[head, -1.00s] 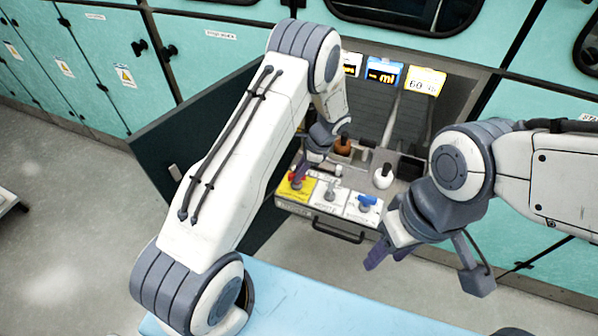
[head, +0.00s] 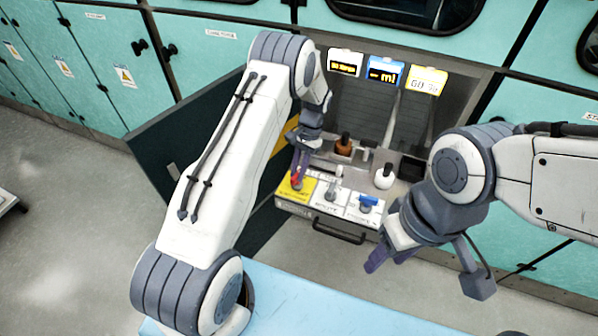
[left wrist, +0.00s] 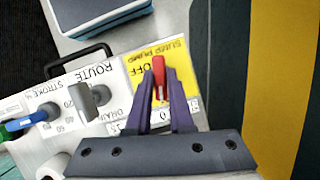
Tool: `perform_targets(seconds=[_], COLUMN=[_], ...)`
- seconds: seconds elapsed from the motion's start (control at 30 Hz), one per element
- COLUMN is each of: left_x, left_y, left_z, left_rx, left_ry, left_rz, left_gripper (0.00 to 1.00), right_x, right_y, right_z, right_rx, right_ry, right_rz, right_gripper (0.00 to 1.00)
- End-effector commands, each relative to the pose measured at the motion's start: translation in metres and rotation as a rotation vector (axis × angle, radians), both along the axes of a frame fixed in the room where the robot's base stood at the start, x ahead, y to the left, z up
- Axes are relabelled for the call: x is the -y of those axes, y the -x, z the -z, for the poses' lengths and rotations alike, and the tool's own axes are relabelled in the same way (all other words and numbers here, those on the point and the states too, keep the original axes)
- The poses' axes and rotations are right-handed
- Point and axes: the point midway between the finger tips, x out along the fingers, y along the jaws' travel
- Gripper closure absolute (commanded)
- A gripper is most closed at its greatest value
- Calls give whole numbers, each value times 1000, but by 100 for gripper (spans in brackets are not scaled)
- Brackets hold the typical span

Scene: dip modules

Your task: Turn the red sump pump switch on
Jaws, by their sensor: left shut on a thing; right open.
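The red sump pump switch (left wrist: 158,72) sits on a yellow panel (left wrist: 178,62) in the left wrist view. In the head view the red switch (head: 297,183) shows at the left end of the control panel. My left gripper (left wrist: 163,100) is shut on the red switch, its purple fingers on either side of it. It also shows in the head view (head: 300,165), coming down from above. The red handle points toward the "OFF" lettering, partly covered by the fingers. My right gripper (head: 420,270) is open and empty, right of the panel.
A grey route lever (head: 332,196) and a blue stroke knob (head: 368,202) stand right of the red switch. A brown-capped bottle (head: 343,146) and a white bottle (head: 384,177) stand behind. An open dark cabinet door (head: 185,140) is on the left. A black handle (head: 338,230) juts out in front.

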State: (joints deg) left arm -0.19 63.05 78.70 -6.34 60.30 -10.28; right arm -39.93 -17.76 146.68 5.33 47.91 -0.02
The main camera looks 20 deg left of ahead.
Motion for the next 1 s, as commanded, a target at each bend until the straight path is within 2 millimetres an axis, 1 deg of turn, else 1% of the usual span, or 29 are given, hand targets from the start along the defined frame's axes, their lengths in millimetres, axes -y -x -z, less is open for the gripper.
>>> perform_targets(seconds=[0.2, 0.4, 0.6, 1.0], left_x=[-1, -1, -2, -2], left_y=[-1, -1, -1, -1], left_z=[-1, -1, -1, -1], left_rx=[3, 3, 3, 4], left_ry=[0, 1, 0, 1], left_rz=[-134, -206, -236, -240], left_gripper=[100, 100, 100, 100], right_x=[0, 0, 0, 0], right_y=[0, 0, 0, 0], right_z=[1, 2, 2, 2], right_rx=[0, 0, 0, 0], right_ry=[0, 0, 0, 0], right_rz=[0, 0, 0, 0], right_gripper=[50, 50, 50, 50])
